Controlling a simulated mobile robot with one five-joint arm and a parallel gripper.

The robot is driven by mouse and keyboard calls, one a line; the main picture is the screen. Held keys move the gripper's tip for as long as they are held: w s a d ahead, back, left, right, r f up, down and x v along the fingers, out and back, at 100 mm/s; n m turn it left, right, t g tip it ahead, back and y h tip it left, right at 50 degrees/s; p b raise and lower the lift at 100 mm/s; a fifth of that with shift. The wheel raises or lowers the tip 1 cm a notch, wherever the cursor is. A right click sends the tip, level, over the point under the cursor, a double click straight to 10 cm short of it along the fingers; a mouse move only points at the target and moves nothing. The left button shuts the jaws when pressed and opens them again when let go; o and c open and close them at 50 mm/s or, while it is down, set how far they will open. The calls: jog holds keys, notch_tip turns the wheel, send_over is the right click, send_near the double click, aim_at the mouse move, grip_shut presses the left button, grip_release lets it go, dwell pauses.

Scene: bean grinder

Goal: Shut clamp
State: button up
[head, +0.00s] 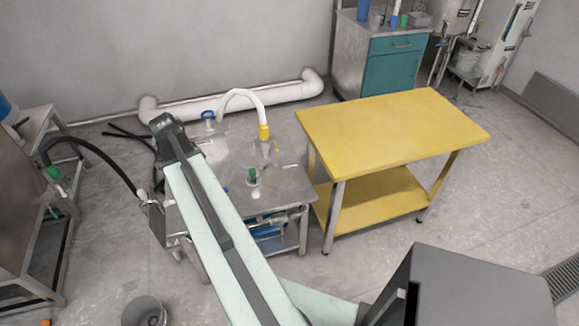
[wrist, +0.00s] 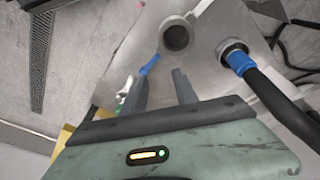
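In the wrist view a short blue handle (wrist: 150,65) sits beside a round, open metal pipe mouth (wrist: 176,36) on a steel surface (wrist: 118,62). I cannot tell for sure which part is the clamp; the blue handle may belong to it. My gripper (wrist: 160,75) has its two dark fingers spread apart, with nothing clearly held. The left fingertip is close to the handle's lower end; I cannot tell if they touch. In the head view my arm covers part of the steel table (head: 290,188), and the fingertips cannot be made out.
A black hose with a blue collar (wrist: 239,61) lies right of the pipe mouth. A white curved hose with a yellow collar (head: 264,132) rises from the steel table. A yellow table (head: 390,125) stands to its right, a bucket (head: 144,311) at lower left. The right floor is open.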

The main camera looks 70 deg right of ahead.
jog(key=s+d+f+m+g+b, duration=0.1)
jog(key=s+d+f+m, duration=0.1)
jog(key=s+d+m, duration=0.85)
jog(key=m+g, duration=0.1)
send_near(292, 165)
jog(key=shift+w+f+h+b, duration=0.15)
jog(key=shift+h+b, duration=0.15)
jog(key=shift+b, duration=0.15)
jog(key=b+x, duration=0.7)
jog(key=x, duration=0.1)
jog(key=shift+a, duration=0.2)
grip_shut()
